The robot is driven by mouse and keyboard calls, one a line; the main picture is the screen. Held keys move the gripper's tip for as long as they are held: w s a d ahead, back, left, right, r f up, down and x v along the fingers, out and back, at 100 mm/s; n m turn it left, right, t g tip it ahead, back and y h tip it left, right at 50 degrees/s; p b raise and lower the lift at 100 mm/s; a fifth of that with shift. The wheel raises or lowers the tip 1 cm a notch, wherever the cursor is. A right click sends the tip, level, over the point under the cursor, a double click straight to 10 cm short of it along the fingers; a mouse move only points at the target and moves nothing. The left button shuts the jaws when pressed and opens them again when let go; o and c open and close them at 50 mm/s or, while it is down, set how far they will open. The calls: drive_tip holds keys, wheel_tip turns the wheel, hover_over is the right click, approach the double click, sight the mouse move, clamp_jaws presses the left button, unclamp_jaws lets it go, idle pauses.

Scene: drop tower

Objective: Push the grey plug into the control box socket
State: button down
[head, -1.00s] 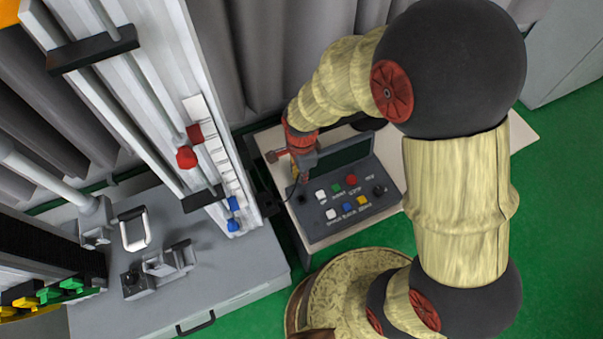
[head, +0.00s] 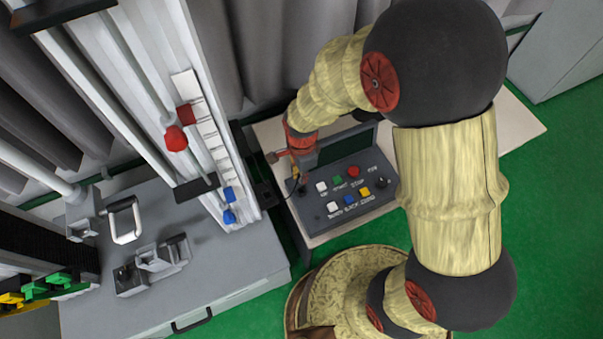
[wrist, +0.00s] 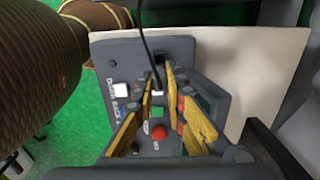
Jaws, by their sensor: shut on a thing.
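The control box (head: 372,205) is a dark grey sloped panel with coloured buttons and a dark screen at its back. It also shows in the wrist view (wrist: 180,52). My gripper (head: 298,173) is at the left end of the box. In the wrist view its yellow-padded fingers (wrist: 159,82) close around the end of a black cable (wrist: 146,45). The grey plug is mostly hidden between the fingertips.
The box stands on a pale table (head: 515,135). A tall white rail tower (head: 205,120) with red and blue knobs rises at the left. A grey cabinet (head: 235,262) carries metal fixtures (head: 155,262). Green floor (head: 545,215) is clear at the right.

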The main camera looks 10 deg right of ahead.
drive_tip(key=shift+f+b, duration=2.25)
drive_tip(key=shift+f, duration=1.3)
drive_tip(key=shift+f, duration=0.25)
drive_tip(key=c, duration=1.7)
unclamp_jaws()
drive_tip(key=shift+c, duration=0.2)
wheel_tip(320, 180, up, 12)
